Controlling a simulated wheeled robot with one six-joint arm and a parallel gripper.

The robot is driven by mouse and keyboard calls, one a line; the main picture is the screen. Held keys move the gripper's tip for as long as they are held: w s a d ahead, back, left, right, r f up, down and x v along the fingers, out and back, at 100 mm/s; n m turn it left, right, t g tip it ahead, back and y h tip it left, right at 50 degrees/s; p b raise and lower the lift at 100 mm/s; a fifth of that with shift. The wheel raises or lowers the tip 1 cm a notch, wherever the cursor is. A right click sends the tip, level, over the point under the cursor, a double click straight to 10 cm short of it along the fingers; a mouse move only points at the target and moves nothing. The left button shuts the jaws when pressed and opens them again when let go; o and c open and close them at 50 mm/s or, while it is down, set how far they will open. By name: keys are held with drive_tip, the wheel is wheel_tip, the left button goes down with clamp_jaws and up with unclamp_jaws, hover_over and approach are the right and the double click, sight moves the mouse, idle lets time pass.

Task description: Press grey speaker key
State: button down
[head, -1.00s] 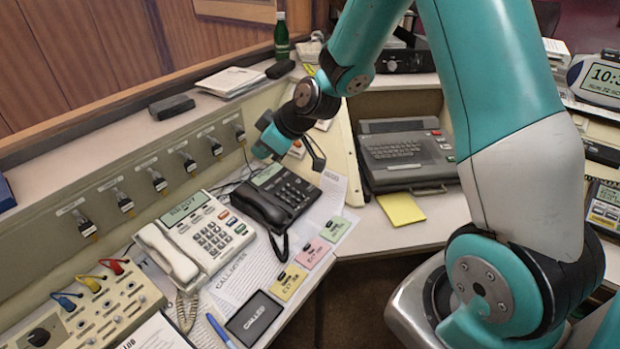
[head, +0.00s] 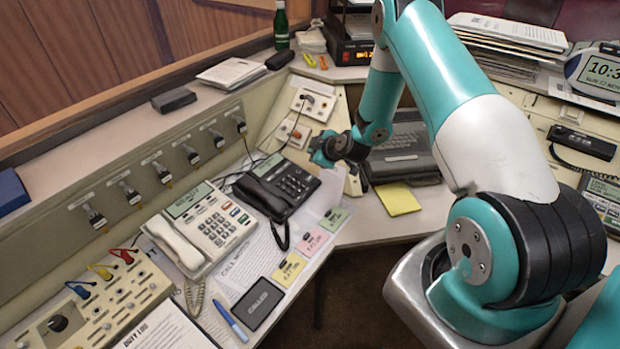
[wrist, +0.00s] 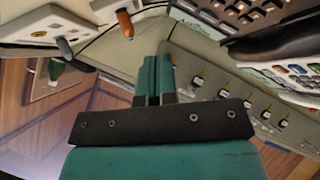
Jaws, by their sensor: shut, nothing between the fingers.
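A white desk phone (head: 207,230) with a handset, a display and a keypad with several coloured keys stands on the left desk. A black desk phone (head: 277,187) stands just right of it. The grey speaker key is too small to pick out on either phone. My gripper (head: 318,158) is to the right of the black phone's upper part, in front of the socket panel, and apart from the white phone. In the wrist view its teal fingers (wrist: 153,80) are together with nothing between them. That view also shows the white phone's coloured keys (wrist: 296,70) at right and the black phone's keys (wrist: 250,12) at top.
Wall sockets (head: 298,128) with an orange plug lie behind my gripper. A grey keyboard terminal (head: 405,150) is to its right. A call-notes sheet (head: 250,262), coloured cards (head: 312,242) and a dark tablet (head: 258,304) lie in front of the phones.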

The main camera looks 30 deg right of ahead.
drive_tip(key=b, duration=0.4)
hover_over(311, 180)
wheel_tip(311, 180, down, 7)
drive_tip(key=shift+s+f, duration=0.1)
drive_tip(key=shift+f+b, duration=0.55)
drive_tip(key=shift+f, duration=0.05)
idle(1.3)
drive_tip(key=shift+a+f+b, duration=0.1)
drive_tip(key=shift+f+b, duration=0.3)
drive_tip(key=shift+b, duration=0.2)
drive_tip(key=shift+w+f+b, duration=0.2)
drive_tip(key=shift+f+b, duration=0.1)
drive_tip(key=shift+b, duration=0.1)
idle(0.4)
drive_tip(key=shift+r, duration=0.1)
drive_tip(key=shift+s+r+p, duration=0.1)
drive_tip(key=shift+r+p, duration=0.25)
drive_tip(key=shift+r, duration=0.3)
drive_tip(key=shift+r, duration=0.1)
